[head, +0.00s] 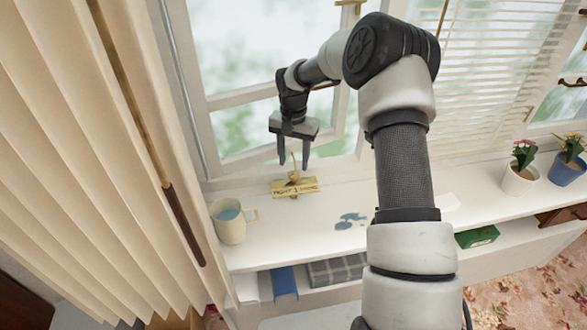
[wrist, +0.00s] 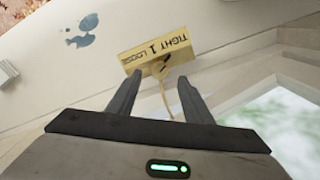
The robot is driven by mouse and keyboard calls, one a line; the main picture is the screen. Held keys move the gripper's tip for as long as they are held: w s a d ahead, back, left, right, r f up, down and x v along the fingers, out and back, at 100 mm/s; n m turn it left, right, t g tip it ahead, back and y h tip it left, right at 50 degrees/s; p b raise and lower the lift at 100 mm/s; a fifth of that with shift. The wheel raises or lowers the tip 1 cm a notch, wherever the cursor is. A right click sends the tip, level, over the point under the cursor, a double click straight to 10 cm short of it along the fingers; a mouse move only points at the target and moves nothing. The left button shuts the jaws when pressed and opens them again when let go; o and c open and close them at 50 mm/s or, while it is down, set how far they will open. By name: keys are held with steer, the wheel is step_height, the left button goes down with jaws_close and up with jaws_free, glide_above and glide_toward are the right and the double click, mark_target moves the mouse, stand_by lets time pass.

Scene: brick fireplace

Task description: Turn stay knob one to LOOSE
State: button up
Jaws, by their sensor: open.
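The stay plate (head: 308,186) is a small yellow plate on the white sill by the window, lettered TIGHT, 1 and LOOSE. It also shows in the wrist view (wrist: 140,55). A small yellow knob (wrist: 165,68) with a dark part sits at the plate's edge, and a thin yellow stay bar runs from there. I cannot tell which word the knob points at. My gripper (head: 293,165) is open and points down just above the plate. In the wrist view its fingertips (wrist: 160,77) appear either side of the knob. I cannot tell whether they touch it.
A cream mug (head: 230,232) of blue liquid stands left of the plate, by the curtain (head: 95,150). A blue-grey spill (head: 350,220) lies to the right. Potted flowers (head: 520,180) stand farther right. The window frame (head: 185,90) rises behind.

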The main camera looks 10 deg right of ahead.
mark_target(293, 174)
steer(key=shift+f, duration=2.15)
steer(key=shift+c, duration=0.4)
steer(key=c, duration=1)
